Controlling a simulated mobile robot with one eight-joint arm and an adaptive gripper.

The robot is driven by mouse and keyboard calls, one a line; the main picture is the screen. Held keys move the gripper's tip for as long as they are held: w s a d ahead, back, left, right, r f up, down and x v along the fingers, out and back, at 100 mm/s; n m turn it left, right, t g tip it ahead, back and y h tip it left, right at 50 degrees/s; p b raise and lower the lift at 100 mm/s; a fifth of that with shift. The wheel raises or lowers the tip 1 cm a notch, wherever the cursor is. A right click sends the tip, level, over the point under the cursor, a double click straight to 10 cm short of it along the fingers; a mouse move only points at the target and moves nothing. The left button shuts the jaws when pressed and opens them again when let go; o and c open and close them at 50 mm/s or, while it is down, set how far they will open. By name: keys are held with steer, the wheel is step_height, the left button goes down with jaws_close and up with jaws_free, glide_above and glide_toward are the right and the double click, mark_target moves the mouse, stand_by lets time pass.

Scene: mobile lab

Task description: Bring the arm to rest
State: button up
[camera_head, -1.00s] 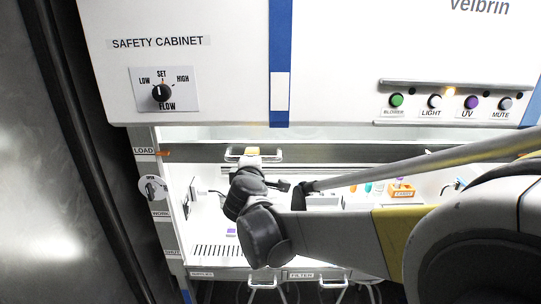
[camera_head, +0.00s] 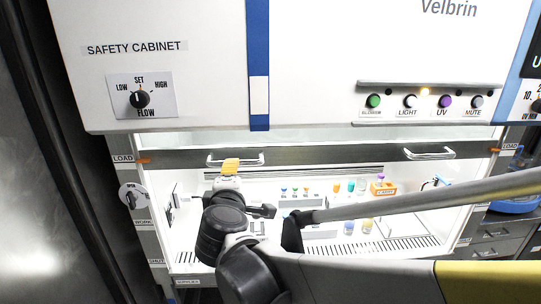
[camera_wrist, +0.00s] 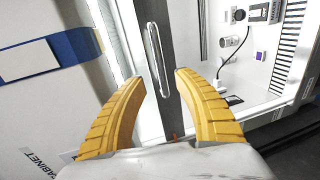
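My gripper (camera_wrist: 168,82) has two yellow ribbed fingers, spread apart with nothing between them in the wrist view. Behind the gap is a metal handle (camera_wrist: 158,60) on the dark sash bar of the safety cabinet, and I cannot tell how far it is from the fingers. In the head view my gripper (camera_head: 230,166) is a small yellow tip in front of the left sash handle (camera_head: 250,159). My arm reaches in from the lower right toward the cabinet opening.
The safety cabinet (camera_head: 200,80) fills the view, its sash raised. Inside are several coloured vials (camera_head: 352,186), an orange box (camera_head: 382,188) and a tube rack (camera_head: 300,198). A row of buttons (camera_head: 408,101) and a flow knob (camera_head: 139,99) sit on its front.

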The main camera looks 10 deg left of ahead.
steer(key=shift+v, duration=1.05)
